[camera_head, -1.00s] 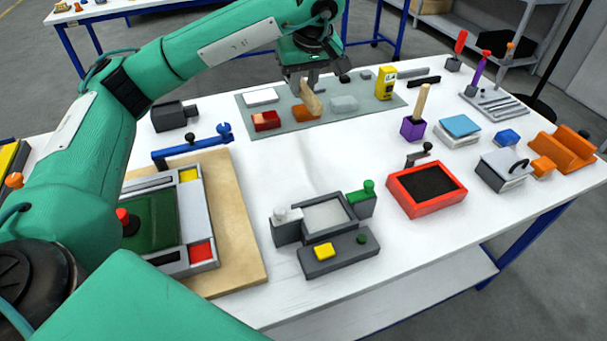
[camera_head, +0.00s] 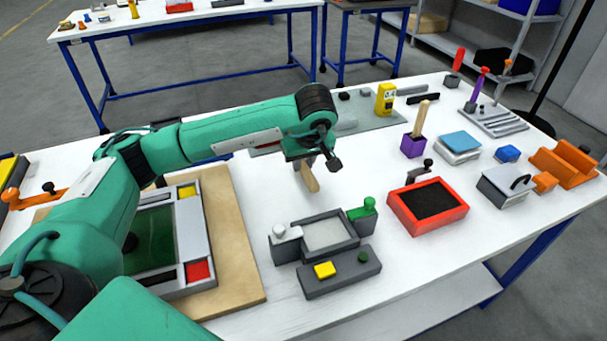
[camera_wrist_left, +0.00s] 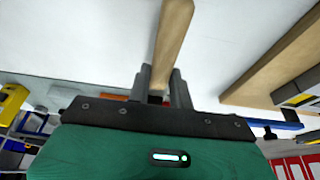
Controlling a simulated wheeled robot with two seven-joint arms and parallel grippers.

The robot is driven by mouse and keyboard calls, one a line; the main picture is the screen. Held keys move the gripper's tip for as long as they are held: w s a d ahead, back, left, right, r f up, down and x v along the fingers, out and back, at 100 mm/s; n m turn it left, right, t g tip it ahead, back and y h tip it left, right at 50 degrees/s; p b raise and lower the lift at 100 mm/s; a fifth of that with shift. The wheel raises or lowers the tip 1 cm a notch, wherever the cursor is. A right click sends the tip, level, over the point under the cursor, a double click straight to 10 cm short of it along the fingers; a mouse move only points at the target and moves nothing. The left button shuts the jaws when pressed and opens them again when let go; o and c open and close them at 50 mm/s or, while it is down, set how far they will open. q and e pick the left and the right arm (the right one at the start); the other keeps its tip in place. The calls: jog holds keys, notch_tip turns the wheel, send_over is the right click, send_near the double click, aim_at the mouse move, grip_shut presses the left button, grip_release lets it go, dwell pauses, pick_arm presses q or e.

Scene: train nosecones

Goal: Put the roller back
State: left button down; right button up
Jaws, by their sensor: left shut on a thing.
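My left gripper (camera_head: 307,164) is shut on a light wooden piece (camera_head: 310,179), held tilted above the white table behind the grey tray unit. In the left wrist view the wooden piece (camera_wrist_left: 172,42) sticks out from between the two dark fingers of the gripper (camera_wrist_left: 161,82). It looks like a handle or bar; I cannot make out a roller part on it. A purple block (camera_head: 412,146) with an upright wooden stick stands to the right, apart from the gripper. My right gripper is not in view.
The grey unit (camera_head: 340,278) with a yellow button stands in front of the gripper. A red tray (camera_head: 447,218) with a dark inside is to its right. A wooden board (camera_head: 243,269) lies left. White table between is clear.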

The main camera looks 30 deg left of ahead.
pick_arm(q)
jog(key=shift+f, duration=0.6)
notch_tip(320, 180, down, 3)
jog(key=shift+f, duration=0.2)
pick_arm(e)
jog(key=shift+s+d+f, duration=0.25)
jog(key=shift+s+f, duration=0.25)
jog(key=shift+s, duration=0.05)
pick_arm(q)
jog(key=shift+f, duration=0.1)
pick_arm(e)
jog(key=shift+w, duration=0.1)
pick_arm(q)
jog(key=c, duration=1.3)
grip_release()
jog(key=shift+o, duration=0.2)
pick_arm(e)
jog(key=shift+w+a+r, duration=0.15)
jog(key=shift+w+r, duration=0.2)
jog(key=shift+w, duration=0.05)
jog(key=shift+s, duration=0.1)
